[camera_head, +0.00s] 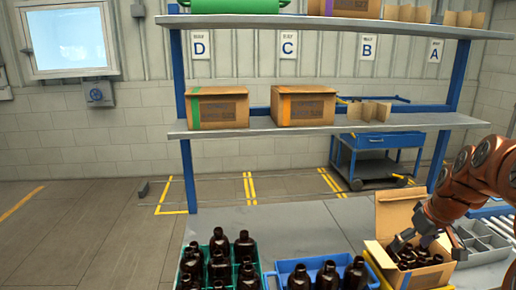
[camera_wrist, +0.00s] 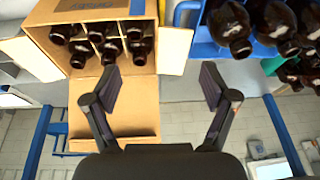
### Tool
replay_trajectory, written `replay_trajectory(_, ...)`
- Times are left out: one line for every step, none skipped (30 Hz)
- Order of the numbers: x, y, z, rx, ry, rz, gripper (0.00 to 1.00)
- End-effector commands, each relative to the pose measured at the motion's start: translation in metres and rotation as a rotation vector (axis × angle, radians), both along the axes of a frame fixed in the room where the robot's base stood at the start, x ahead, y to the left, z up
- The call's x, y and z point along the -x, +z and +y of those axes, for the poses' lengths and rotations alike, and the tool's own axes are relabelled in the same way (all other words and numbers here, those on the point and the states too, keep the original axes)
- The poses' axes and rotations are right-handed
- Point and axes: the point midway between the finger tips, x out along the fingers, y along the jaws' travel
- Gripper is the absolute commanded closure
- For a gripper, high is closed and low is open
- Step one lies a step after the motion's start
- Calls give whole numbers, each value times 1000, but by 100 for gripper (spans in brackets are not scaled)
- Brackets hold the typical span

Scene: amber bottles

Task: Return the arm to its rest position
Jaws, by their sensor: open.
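My gripper (camera_head: 428,246) is at the right of the head view, over the open cardboard box (camera_head: 392,214). Its two fingers are spread and empty in the wrist view (camera_wrist: 162,88). The box, with its flaps open, holds several dark amber bottles (camera_head: 414,258). In the wrist view the bottles (camera_wrist: 108,48) sit in rows inside the box (camera_wrist: 65,12), beyond the fingertips. No bottle is between the fingers. In the head view my arm and gripper hide part of the box.
A blue crate (camera_head: 279,267) of bottles stands left of the box, and a green crate (camera_head: 206,251) of bottles is farther left. A grey divided tray (camera_head: 487,241) lies at the right. Behind, a shelf (camera_head: 350,124) bears closed cartons (camera_head: 218,107). The grey tabletop behind the crates is clear.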

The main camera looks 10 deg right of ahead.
Motion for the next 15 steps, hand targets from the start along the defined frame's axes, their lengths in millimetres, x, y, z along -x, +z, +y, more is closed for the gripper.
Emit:
replay_trajectory(3, 1, 31, -11, 26, 23, 16)
replay_trajectory(6, 2, 46, -16, 35, 35, 16)
replay_trajectory(11, 2, 67, -24, 45, 54, 16)
replay_trajectory(16, 1, 82, -29, 53, 71, 16)
replay_trajectory(21, 0, 96, -33, 59, 88, 16)
replay_trajectory(28, 1, 114, -34, 67, 106, 16)
replay_trajectory(34, 0, 127, -37, 71, 121, 16)
replay_trajectory(41, -2, 140, -40, 76, 139, 16)
replay_trajectory(51, -4, 156, -41, 81, 161, 16)
replay_trajectory(58, -4, 167, -39, 83, 173, 16)
replay_trajectory(66, -5, 178, -38, 85, 189, 16)
replay_trajectory(78, -9, 192, -38, 86, 214, 16)
replay_trajectory(87, -10, 201, -37, 87, 230, 16)
replay_trajectory(96, -11, 210, -34, 87, 244, 16)
replay_trajectory(109, -14, 221, -30, 84, 266, 16)
